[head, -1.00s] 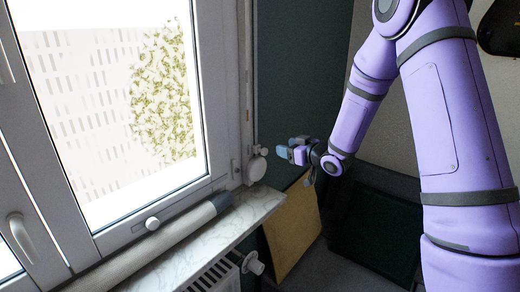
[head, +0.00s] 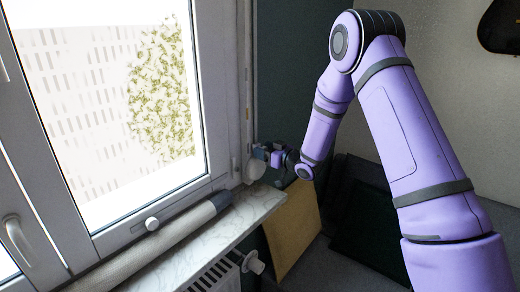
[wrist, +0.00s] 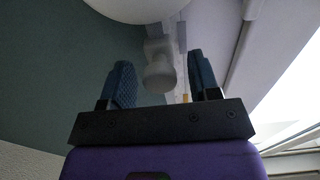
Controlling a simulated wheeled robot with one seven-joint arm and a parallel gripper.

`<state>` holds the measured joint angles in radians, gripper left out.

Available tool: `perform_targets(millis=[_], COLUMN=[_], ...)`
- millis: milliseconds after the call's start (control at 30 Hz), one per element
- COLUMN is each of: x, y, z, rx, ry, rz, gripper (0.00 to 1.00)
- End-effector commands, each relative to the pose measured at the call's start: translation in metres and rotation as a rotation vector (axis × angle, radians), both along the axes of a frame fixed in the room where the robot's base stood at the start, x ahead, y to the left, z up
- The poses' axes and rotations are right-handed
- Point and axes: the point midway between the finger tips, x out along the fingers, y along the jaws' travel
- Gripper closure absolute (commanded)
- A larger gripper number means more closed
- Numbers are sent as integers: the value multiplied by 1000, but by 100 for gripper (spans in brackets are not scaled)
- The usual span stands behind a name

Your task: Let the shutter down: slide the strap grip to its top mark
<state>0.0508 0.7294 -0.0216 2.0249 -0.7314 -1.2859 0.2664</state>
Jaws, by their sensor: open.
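The strap grip, a small pale round knob (wrist: 160,76) on a short stem, shows in the wrist view between my two dark, ridged fingers. My gripper (head: 262,153) is open around the knob; I cannot tell whether either finger touches it. In the head view my gripper is at the right side of the window frame and hides the knob. A large white disc (wrist: 135,6) shows at the top of the wrist view, and in the head view the disc (head: 254,172) is just below my gripper. The top mark cannot be made out.
The window (head: 110,110) fills the left, its pane uncovered. A marble sill (head: 240,216) with a grey roll (head: 160,240) lies below, over a radiator (head: 215,277). A tan board (head: 293,232) leans below my gripper. A dark green wall (head: 295,70) stands behind.

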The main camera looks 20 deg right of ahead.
Motion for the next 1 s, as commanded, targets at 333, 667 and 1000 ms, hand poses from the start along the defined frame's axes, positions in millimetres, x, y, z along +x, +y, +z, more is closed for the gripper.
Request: perform_targets(millis=[333, 667, 1000], x=[17, 17, 17], y=[12, 12, 12], z=[0, 0, 5], rx=[0, 0, 0], ry=[0, 0, -1], rz=[0, -1, -1], gripper=[44, 74, 100])
